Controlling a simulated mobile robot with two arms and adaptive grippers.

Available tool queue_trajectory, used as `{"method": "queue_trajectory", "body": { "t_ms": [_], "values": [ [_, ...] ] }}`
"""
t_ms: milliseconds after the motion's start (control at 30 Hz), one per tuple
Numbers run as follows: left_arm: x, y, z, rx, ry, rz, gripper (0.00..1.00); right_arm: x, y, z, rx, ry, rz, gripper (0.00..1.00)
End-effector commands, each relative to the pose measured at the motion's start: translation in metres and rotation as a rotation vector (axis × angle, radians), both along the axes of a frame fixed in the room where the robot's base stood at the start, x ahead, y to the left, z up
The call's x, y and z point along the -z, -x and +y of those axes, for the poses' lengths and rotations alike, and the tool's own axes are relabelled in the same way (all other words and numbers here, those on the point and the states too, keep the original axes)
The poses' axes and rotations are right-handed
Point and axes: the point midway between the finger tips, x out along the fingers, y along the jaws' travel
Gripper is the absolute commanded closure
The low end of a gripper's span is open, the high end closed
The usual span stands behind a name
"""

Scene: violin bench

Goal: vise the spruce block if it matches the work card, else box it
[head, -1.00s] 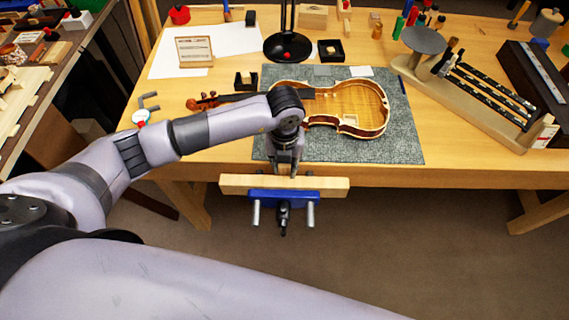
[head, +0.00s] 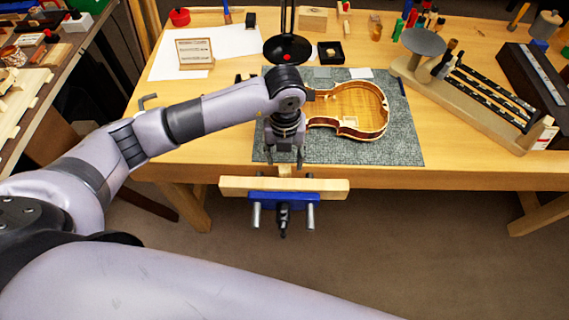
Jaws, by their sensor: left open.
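My left gripper (head: 285,160) is open above the vise, pointing down with its fingers spread. Just below it, a small pale wooden piece, which looks like the spruce block (head: 284,171), stands between the bench edge and the vise's wooden jaw. I cannot tell how tightly the vise (head: 240,187) holds it. The work card (head: 195,52) stands in a wooden frame on white paper at the back left. A small black box (head: 330,52) with a pale piece in it is at the back. Another dark box is mostly hidden behind my left arm. My right gripper is out of view.
An open violin body (head: 365,100) lies on a grey mat (head: 400,150), its neck hidden by my arm. A dark lamp base (head: 287,50) stands behind. A wooden rack with dark strips (head: 490,95) is at the right. The front right of the bench (head: 480,170) is clear.

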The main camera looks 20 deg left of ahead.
Motion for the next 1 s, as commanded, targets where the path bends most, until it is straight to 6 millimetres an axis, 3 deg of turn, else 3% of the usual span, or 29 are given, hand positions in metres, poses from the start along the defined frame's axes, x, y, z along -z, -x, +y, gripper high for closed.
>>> {"method": "queue_trajectory", "body": {
  "t_ms": [200,400,1000],
  "values": [
    [-0.044,-0.001,0.000,0.000,-0.001,-0.003,0.51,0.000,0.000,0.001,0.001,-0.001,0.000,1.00],
    [-0.064,0.000,0.000,0.001,0.000,-0.001,0.51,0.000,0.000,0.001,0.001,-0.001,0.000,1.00],
    [-0.067,0.000,0.000,0.001,-0.001,0.001,0.51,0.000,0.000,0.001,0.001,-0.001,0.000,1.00]
  ]
}}
